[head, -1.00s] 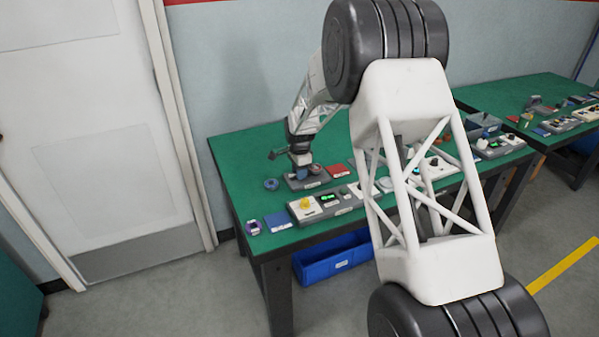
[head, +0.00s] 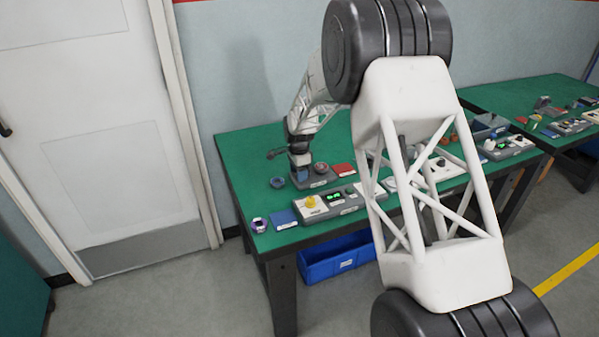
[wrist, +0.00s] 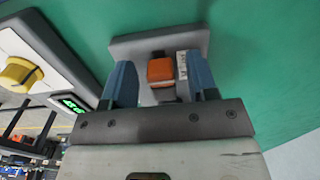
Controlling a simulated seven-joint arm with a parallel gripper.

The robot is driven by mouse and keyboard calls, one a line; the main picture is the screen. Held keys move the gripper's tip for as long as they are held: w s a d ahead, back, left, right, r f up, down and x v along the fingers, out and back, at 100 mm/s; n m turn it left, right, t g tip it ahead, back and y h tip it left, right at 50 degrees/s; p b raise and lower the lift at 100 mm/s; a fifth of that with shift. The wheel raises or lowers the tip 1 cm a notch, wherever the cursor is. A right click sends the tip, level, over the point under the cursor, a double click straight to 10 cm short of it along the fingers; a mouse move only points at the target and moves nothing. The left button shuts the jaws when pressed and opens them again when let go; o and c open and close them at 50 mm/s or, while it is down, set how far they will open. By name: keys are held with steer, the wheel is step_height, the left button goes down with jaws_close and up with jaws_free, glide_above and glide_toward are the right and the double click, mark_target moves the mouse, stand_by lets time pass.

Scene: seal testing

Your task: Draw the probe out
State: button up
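In the wrist view, an orange block (wrist: 161,70), which may be the top of the probe, stands on a grey plate (wrist: 128,46). My gripper (wrist: 161,82) has its two blue-grey fingers apart, one on each side of the block, with a visible gap on the left. A white-labelled strip (wrist: 182,65) lies between the block and the right finger. In the head view my gripper (head: 300,178) reaches down at the left end of a small grey base (head: 326,179), beside a round reddish part (head: 321,168). The orange block is hidden there.
A grey panel with a yellow knob (head: 311,202) and green display (head: 334,196) stands in front. A blue ring (head: 277,183) lies left and a red pad (head: 343,170) right. A blue pad (head: 284,219) lies near the edge.

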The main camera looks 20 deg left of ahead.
steer(key=shift+r, duration=0.15)
steer(key=shift+r, duration=3.75)
